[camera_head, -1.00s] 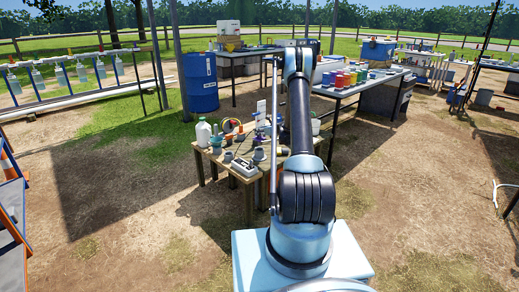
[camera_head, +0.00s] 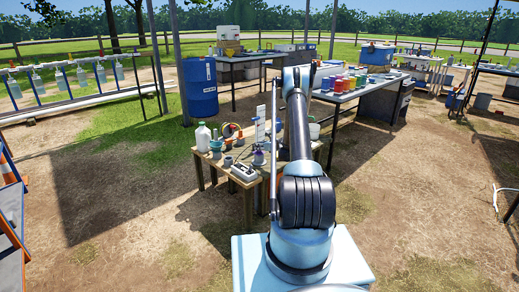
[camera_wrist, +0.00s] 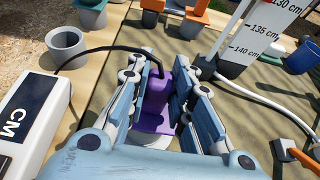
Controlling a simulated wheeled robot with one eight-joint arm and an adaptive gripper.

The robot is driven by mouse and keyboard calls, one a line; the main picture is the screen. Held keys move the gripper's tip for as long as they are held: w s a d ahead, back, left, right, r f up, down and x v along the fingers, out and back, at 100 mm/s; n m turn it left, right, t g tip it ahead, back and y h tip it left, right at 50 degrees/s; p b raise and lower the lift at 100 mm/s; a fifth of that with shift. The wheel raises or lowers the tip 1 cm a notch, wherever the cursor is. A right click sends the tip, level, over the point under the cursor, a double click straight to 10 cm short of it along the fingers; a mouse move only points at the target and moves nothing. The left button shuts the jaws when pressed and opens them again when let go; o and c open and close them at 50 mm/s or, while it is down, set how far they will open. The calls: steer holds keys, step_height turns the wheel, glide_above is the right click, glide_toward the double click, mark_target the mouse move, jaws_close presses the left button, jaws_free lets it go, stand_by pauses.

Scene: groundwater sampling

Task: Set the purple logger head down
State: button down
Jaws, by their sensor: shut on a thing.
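The purple logger head (camera_wrist: 155,104) is between the two blue-grey fingers of my gripper (camera_wrist: 163,92) in the wrist view, and the fingers are shut on it. A pale round piece shows just below it, partly hidden by the fingers; I cannot tell whether the head rests on it or on the table. A black cable arches from the meter side toward the head. My arm hides the gripper there.
A white meter box (camera_wrist: 30,115) lies close left of my gripper. A grey cup (camera_wrist: 65,47) stands beyond it. A white staff gauge (camera_wrist: 250,32) stands upright at the upper right, near a blue cup (camera_wrist: 302,57). An orange-handled tool (camera_wrist: 296,155) lies at right.

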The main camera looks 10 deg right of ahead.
steer(key=c, duration=1.4)
jaws_free()
